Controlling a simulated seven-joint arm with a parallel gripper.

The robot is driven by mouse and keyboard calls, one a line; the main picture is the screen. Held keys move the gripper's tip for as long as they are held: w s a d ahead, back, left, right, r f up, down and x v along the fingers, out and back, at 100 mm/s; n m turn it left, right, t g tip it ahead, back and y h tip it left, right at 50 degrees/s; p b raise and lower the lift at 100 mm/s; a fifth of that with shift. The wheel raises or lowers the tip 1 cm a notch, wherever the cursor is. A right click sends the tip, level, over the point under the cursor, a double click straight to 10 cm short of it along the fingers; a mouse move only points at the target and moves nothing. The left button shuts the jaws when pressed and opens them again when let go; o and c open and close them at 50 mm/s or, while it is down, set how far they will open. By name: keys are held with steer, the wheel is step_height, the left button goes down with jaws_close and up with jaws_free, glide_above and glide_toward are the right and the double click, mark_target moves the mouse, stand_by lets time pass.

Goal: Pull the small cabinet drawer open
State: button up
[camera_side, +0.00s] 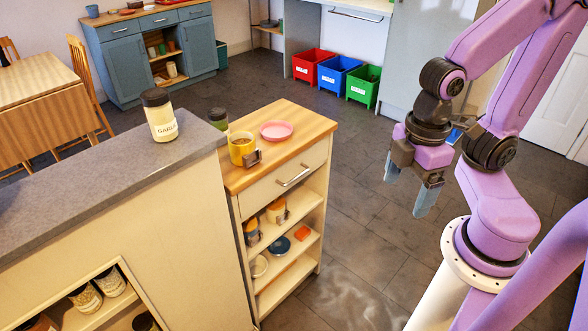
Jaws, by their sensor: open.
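The small cabinet (324,190) is cream with a wooden top and stands left of my arm. Its single drawer (268,196) is at the top of the front face and looks shut. A silver bar handle (295,176) is on the drawer front. My gripper (408,198) hangs to the right of the cabinet with its grey-blue fingers pointing down. It is open and empty, well apart from the handle.
Open shelves below hold cups and dishes. A grey counter (90,180) with a jar (160,116) adjoins at left. Floor between cabinet and gripper is clear.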

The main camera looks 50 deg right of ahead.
steer(key=shift+f, duration=0.15)
steer(key=c, duration=0.5)
steer(key=shift+w+f+m+g, duration=0.2)
steer(key=shift+w+m+g, duration=0.1)
steer(key=shift+g, duration=0.1)
steer(key=shift+c, duration=1.3)
steer(key=w+d+f+m+g+y, duration=0.1)
steer(key=w+d+f+m+y, duration=0.3)
steer(key=w+f+m+y, duration=0.4)
steer(key=w+d+f+m+y, duration=0.4)
steer(key=w+f+m+y, duration=0.15)
steer(key=w, duration=0.45)
steer(key=w+d+f+m+t+h, duration=0.1)
steer(key=w+d+f+m+t, duration=0.1)
steer(key=d+f+m+t, duration=0.4)
steer(key=w+d+f+m+t+h, duration=0.1)
steer(key=w+d+f+m+t, duration=0.15)
steer(key=d+t, duration=0.6)
steer(key=w+a+f+g, duration=0.1)
steer(key=w+a+f, duration=0.1)
steer(key=w+a, duration=0.9)
steer(key=shift+w+f+m, duration=0.15)
steer(key=shift+f+m, duration=0.15)
